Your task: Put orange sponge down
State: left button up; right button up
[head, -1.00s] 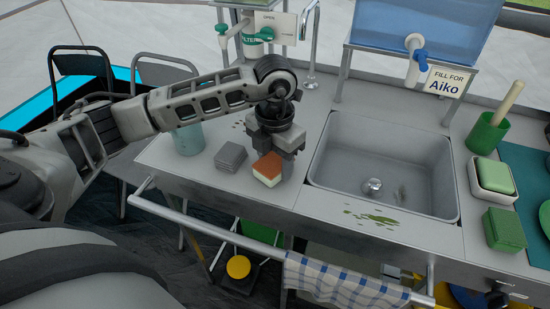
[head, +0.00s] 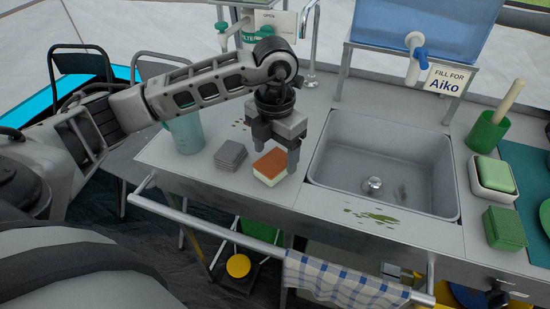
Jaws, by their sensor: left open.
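The orange sponge (head: 272,167), orange-brown on top with a pale lower layer, rests on the grey counter left of the sink. My left gripper (head: 276,152) is open, pointing down just above and behind the sponge, with its fingers apart. The sponge looks free of the fingers, though the exact gap is hard to tell. My right gripper is not in the head view.
A grey sponge stack (head: 230,155) sits just left of the orange sponge. A translucent cup (head: 187,133) stands farther left. The sink (head: 383,165) is to the right, with a green sponge in a dish (head: 493,176) and a green block (head: 504,229) beyond it.

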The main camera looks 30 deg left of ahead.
aim_at(275, 161)
pick_arm(q)
notch_tip(275, 161, up, 10)
jog(key=shift+f, duration=0.25)
dwell(0.5)
